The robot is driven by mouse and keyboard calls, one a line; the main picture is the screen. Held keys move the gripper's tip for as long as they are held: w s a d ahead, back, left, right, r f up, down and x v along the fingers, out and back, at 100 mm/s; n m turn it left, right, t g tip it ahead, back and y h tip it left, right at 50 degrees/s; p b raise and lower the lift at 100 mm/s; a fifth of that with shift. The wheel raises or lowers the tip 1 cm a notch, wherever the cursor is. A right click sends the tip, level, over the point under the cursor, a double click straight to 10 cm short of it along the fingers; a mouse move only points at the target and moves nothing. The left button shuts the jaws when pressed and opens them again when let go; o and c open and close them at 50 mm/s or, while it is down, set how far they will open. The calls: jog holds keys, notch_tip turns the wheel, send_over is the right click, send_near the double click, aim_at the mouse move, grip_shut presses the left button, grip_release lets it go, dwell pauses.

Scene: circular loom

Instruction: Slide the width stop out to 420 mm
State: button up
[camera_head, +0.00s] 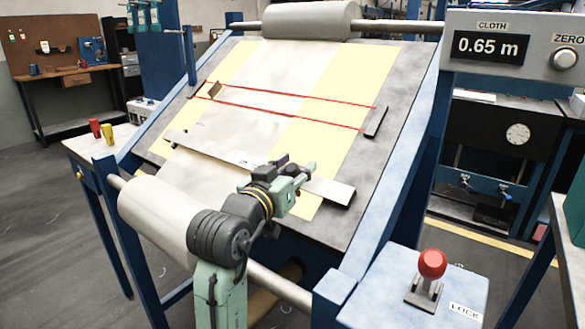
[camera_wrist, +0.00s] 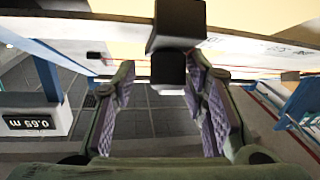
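The width stop shows in the wrist view as a black block (camera_wrist: 178,25) with a smaller dark knob (camera_wrist: 168,70) below it. It sits at the edge of the pale metal rule (camera_head: 238,158), which lies slantwise across the cloth in the head view; small scale marks show in the wrist view, but I cannot read its setting. My gripper (camera_wrist: 160,76) is open, its two purple-padded fingers either side of the knob, with a clear gap on the left and little gap on the right. In the head view my gripper (camera_head: 292,187) is over the rule's right half and largely hides the stop.
The sloping table has a blue frame (camera_head: 400,185) and a cloth roller (camera_head: 158,215) along its front. Two red lines (camera_head: 290,93) cross the cloth farther up. A red-knobbed lock lever (camera_head: 432,264) stands at lower right. The display (camera_head: 490,46) reads 0.65 m.

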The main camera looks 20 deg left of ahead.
jog(key=shift+o, duration=0.4)
jog(key=shift+a, duration=0.1)
jog(key=shift+s, duration=0.15)
jog(key=s+a, duration=0.2)
jog(key=s, duration=0.9)
jog(key=shift+s, duration=0.25)
